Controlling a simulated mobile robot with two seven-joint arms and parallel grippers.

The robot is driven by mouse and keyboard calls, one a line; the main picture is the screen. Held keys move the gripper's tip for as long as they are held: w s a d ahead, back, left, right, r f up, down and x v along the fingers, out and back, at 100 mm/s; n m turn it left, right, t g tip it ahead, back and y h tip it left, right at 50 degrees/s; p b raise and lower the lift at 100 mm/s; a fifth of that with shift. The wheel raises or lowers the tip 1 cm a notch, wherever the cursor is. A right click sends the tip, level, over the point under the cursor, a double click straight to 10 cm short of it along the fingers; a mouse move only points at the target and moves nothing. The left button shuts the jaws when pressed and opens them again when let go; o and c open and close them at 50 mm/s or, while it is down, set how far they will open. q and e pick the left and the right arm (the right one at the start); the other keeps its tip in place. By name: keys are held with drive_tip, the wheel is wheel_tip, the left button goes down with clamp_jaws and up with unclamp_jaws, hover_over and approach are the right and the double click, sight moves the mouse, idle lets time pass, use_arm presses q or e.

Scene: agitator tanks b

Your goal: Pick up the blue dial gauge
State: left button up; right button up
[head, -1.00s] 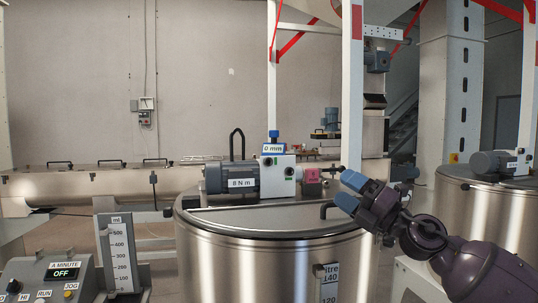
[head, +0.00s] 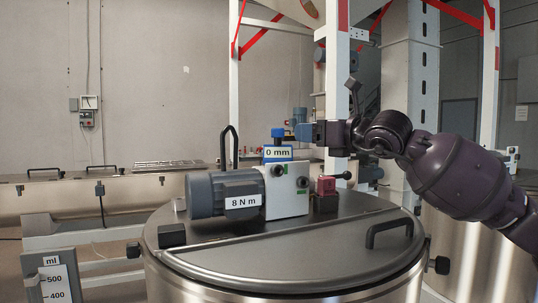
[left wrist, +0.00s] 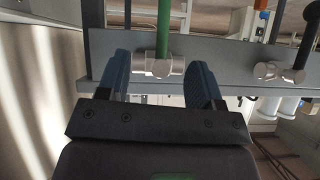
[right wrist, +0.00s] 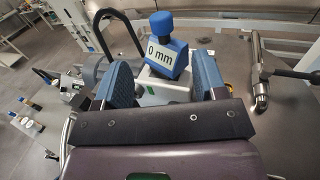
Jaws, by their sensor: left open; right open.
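The blue dial gauge (head: 278,147), with a "0 mm" label, stands on top of the white gearbox (head: 287,190) on the tank lid. It also shows in the right wrist view (right wrist: 167,45), just beyond and between the fingertips. My right gripper (head: 305,132) is open and empty, close to the right of the gauge in the head view. Its blue fingers also show in the right wrist view (right wrist: 163,80). My left gripper (left wrist: 168,75) is open in the left wrist view, with a green-and-silver valve fitting (left wrist: 162,62) between and beyond its fingers. The left gripper is not in the head view.
A grey motor (head: 222,195) labelled "8 N m" and a black loop handle (head: 229,140) are left of the gauge. The lid (head: 290,262) carries a dark handle (head: 389,230).

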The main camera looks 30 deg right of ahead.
sight(283, 129)
drive_tip(key=shift+p+x, duration=0.3)
drive_tip(key=shift+x, duration=2.2)
drive_tip(key=x, duration=0.2)
drive_tip(key=r+p+x, duration=0.1)
drive_tip(key=x, duration=0.1)
drive_tip(key=shift+w, duration=0.15)
drive_tip(key=shift+w+a+f, duration=0.1)
drive_tip(key=shift+w+f, duration=0.1)
drive_tip(key=shift+w, duration=0.3)
clamp_jaws()
